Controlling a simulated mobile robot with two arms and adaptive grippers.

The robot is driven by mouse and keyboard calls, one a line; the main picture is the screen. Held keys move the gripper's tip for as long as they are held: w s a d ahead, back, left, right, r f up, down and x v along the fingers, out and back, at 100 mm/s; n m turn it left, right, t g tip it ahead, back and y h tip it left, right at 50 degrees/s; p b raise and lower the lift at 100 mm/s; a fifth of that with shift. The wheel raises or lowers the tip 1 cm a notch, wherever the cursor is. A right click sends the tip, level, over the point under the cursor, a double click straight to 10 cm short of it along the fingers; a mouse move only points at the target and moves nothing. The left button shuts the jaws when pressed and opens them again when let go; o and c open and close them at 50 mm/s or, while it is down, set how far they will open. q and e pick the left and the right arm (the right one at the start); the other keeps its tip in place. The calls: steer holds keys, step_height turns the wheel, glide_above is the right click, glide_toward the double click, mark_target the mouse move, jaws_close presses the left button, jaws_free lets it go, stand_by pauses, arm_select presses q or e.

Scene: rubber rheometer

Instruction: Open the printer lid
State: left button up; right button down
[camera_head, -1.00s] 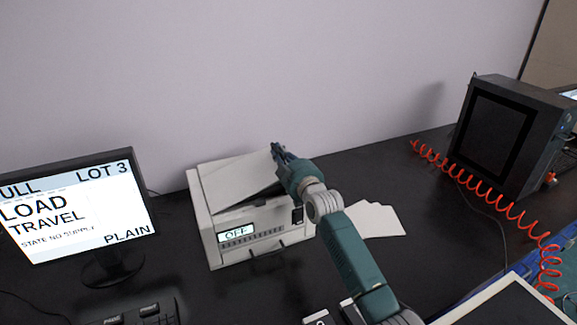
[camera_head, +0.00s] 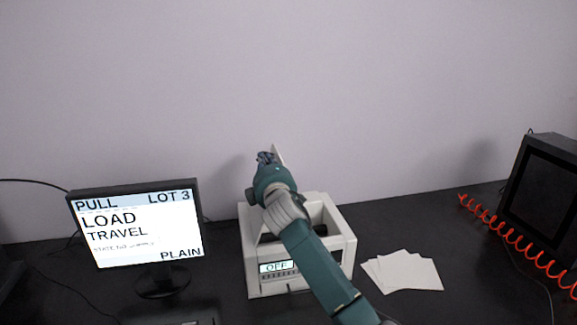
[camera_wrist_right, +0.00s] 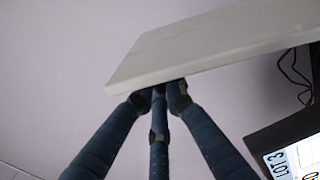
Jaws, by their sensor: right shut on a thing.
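The white printer (camera_head: 345,245) stands on the dark bench, with its small display reading OFF on the front. Its top is open and shows a dark inside. My left gripper does not show.
A monitor (camera_head: 137,232) stands left of the printer. Several white sheets (camera_head: 405,272) lie to its right. A dark cabinet (camera_head: 545,190) and a red coiled hose (camera_head: 515,240) are at the far right. A wall rises behind the bench.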

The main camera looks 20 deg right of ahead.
steer(key=a+n+b, duration=0.1)
steer(key=a+n, duration=0.4)
steer(key=a, duration=0.6)
steer(key=shift+w+a+f+b, duration=0.15)
steer(key=shift+w+f+b, duration=0.1)
steer(key=shift+f+b, duration=0.1)
steer(key=c, duration=1.8)
jaws_free()
steer(key=shift+c, duration=0.2)
steer(key=s, duration=1.2)
steer(key=shift+a, duration=0.3)
